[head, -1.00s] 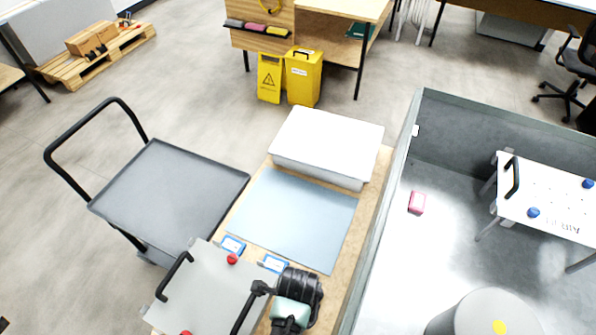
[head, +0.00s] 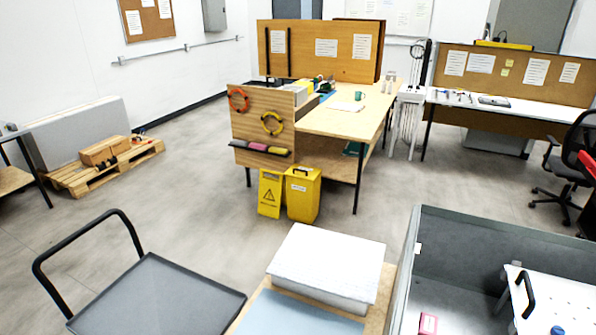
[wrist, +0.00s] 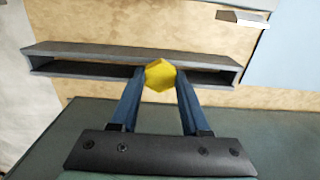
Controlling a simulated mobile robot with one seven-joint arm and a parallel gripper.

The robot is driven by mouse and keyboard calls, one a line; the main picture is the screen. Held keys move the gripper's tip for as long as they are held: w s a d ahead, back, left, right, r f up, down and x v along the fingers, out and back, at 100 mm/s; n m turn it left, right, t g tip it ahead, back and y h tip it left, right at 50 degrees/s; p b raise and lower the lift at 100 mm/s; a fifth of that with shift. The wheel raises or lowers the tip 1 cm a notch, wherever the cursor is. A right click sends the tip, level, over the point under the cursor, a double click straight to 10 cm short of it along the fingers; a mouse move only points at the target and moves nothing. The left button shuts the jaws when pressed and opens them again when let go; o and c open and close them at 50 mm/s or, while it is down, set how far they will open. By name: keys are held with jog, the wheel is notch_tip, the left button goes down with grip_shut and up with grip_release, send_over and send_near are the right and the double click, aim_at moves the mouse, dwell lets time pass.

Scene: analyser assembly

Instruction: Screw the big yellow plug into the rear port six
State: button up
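The big yellow plug (wrist: 160,75) shows as a yellow hexagonal head in the wrist view. My gripper (wrist: 160,77) has its two blue fingers converging on it, one on either side and against it. The plug is in front of a long grey slotted rail (wrist: 90,61) on a wooden surface; I cannot tell whether it touches the rail. The plug's far end is hidden. My gripper is outside the head view. I cannot make out rear port six in either current view.
In the head view, a white box (head: 327,262) sits on a wooden bench beside a grey-walled enclosure (head: 470,240). Inside are a white panel (head: 560,308) and a pink block (head: 428,323). A grey trolley (head: 150,300) stands left.

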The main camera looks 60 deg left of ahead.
grip_shut()
notch_tip(320, 180, up, 7)
jog(key=p, duration=0.7)
jog(key=shift+p, duration=0.35)
